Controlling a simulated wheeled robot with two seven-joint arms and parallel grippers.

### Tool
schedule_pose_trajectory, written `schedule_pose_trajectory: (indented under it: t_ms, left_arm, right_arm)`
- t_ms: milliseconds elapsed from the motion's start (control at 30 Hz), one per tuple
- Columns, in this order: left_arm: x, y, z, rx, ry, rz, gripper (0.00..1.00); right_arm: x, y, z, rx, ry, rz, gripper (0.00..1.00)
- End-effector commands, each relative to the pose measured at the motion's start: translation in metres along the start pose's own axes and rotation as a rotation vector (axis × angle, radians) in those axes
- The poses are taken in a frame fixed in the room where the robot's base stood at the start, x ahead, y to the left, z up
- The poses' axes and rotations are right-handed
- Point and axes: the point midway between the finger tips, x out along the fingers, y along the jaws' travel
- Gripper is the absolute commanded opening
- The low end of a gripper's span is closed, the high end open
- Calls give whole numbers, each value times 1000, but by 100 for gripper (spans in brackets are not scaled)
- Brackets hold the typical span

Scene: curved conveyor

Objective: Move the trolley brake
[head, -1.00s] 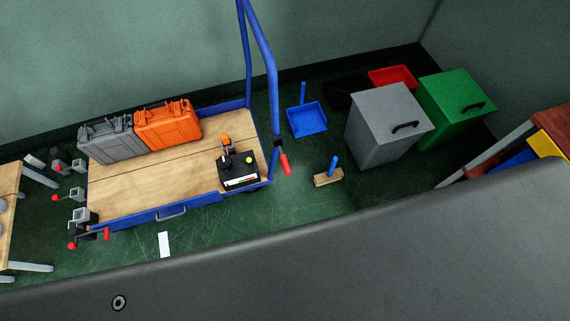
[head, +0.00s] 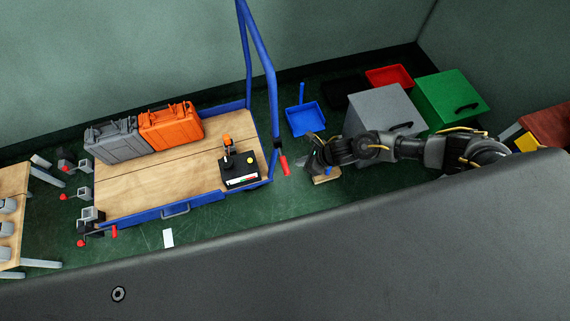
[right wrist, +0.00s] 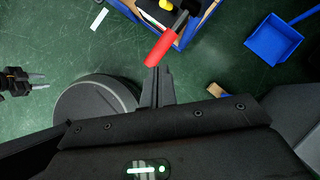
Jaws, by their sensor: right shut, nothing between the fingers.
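The blue trolley (head: 190,206) with a wooden deck stands at left centre in the head view. Its red-handled brake lever (head: 284,165) hangs on the blue handle post at the right end. My right gripper (head: 310,160) is just right of the lever. In the right wrist view the red lever (right wrist: 160,48) slants just beyond the fingertips of my shut, empty right gripper (right wrist: 157,74). They look close; I cannot tell whether they touch. My left gripper (right wrist: 38,81) shows at the left edge of the right wrist view, fingers apart and empty, away from the trolley.
A grey case (head: 114,143), an orange case (head: 171,129) and a black battery-like box (head: 240,175) sit on the trolley. A blue dustpan (head: 304,120), a brush (head: 322,180), a grey bin (head: 375,112) and a green bin (head: 448,92) stand right of it.

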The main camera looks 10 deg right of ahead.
Motion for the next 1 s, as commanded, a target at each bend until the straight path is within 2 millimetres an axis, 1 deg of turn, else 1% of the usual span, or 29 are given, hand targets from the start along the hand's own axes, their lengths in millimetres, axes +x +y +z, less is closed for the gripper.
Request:
schedule_pose_trajectory:
  t_ms: [100,467,567,800,1000]
  left_arm:
    - [-1,-2,1,1,-1,-2,36]
    - [2,-5,2,2,-2,-5,36]
    - [8,-4,2,2,-2,-5,36]
    - [29,-4,4,3,-2,-5,36]
    - [43,-4,5,3,-2,-6,36]
  right_arm:
    - [-3,1,0,-56,6,7,0]
    - [0,2,0,-55,5,7,0]
    - [8,2,-1,-54,4,7,0]
    - [38,1,-2,-54,4,6,0]
    - [57,2,-2,-54,4,5,0]
